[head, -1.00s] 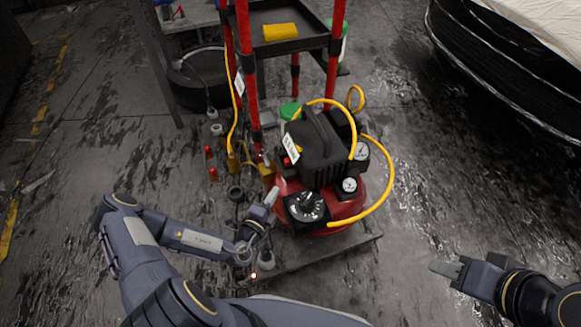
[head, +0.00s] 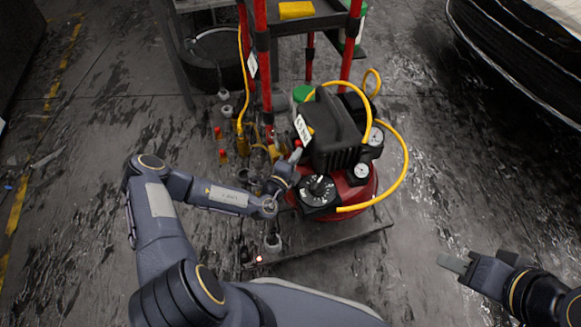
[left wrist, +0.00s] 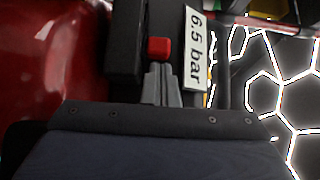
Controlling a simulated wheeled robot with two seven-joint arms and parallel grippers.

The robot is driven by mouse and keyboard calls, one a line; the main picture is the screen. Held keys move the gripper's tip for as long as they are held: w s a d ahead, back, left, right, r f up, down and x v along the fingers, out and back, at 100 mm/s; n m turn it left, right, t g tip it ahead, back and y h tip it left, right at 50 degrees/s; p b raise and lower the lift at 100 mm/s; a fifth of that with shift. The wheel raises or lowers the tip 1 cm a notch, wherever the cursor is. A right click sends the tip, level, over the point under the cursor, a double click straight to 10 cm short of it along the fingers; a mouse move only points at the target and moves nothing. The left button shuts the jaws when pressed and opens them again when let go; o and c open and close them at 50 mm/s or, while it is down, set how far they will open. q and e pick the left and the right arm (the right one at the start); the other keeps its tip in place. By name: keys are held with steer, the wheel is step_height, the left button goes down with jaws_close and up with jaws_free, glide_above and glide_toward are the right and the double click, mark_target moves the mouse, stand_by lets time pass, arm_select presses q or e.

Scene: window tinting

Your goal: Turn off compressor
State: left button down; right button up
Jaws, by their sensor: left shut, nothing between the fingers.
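The compressor (head: 333,130) has a black top, a red tank, a black dial (head: 318,190) and round gauges; it stands on the floor at the middle right of the head view. Its small red switch (left wrist: 158,48) is in the upper middle of the left wrist view, beside a "6.5 bar" label (left wrist: 194,47). My left gripper (left wrist: 160,70) is shut and empty, its fingertips just below the switch in that view; I cannot tell if they touch. In the head view the left gripper (head: 294,158) is at the compressor's left side. My right gripper (head: 452,263) is at the lower right, away from everything.
A yellow hose (head: 404,165) loops around the compressor's right side. A red-posted cart (head: 262,70) stands behind it. Several small bottles and fittings lie on the floor to its left. A dark car (head: 520,70) is at the upper right. Floor in front right is clear.

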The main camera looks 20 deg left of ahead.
mark_target(295, 143)
arm_select(q)
steer(key=shift+w+d, duration=0.1)
steer(key=shift+w, duration=0.3)
arm_select(e)
steer(key=shift+f, duration=0.1)
arm_select(q)
steer(key=shift+w+a, duration=0.55)
steer(key=shift+w, duration=0.2)
steer(key=shift+w+a, duration=0.55)
steer(key=shift+w, duration=0.2)
arm_select(e)
steer(key=shift+r, duration=0.25)
arm_select(q)
steer(key=shift+r, duration=0.1)
steer(key=shift+p, duration=0.35)
arm_select(e)
steer(key=shift+r, duration=0.1)
